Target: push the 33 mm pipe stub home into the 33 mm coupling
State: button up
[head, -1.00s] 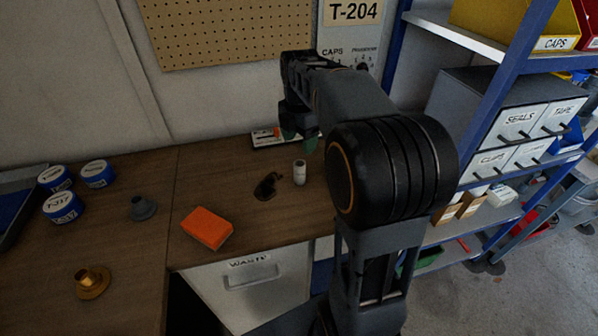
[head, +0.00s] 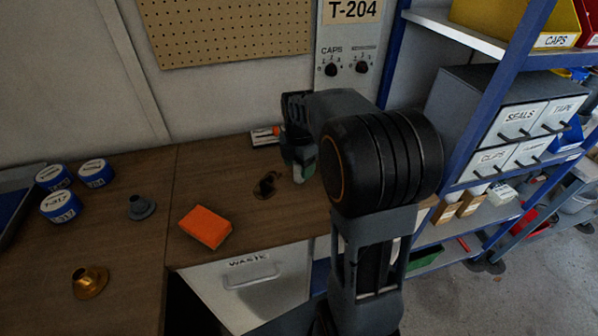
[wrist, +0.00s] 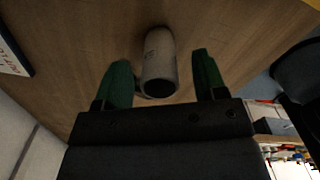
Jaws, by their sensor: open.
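The pipe stub is a pale grey tube (wrist: 159,65) with a dark open bore facing the wrist camera. It stands upright on the bench; in the head view only a pale sliver of it shows (head: 297,174) behind my gripper. My gripper (wrist: 163,83) is open, its two green fingers on either side of the stub, with a visible gap on each side. In the head view my gripper (head: 302,170) is low over the bench. A small dark fitting (head: 266,186) sits left of the stub; I cannot tell if it is the coupling.
An orange block (head: 205,227), a grey flanged part (head: 141,207), a brass flanged part (head: 90,282) and blue-white tubs (head: 61,206) are on the bench to the left. A shelf rack (head: 470,160) stands at the right.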

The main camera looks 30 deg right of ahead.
jog(key=shift+c, duration=0.2)
jog(key=c, duration=1)
jog(key=shift+r, duration=0.1)
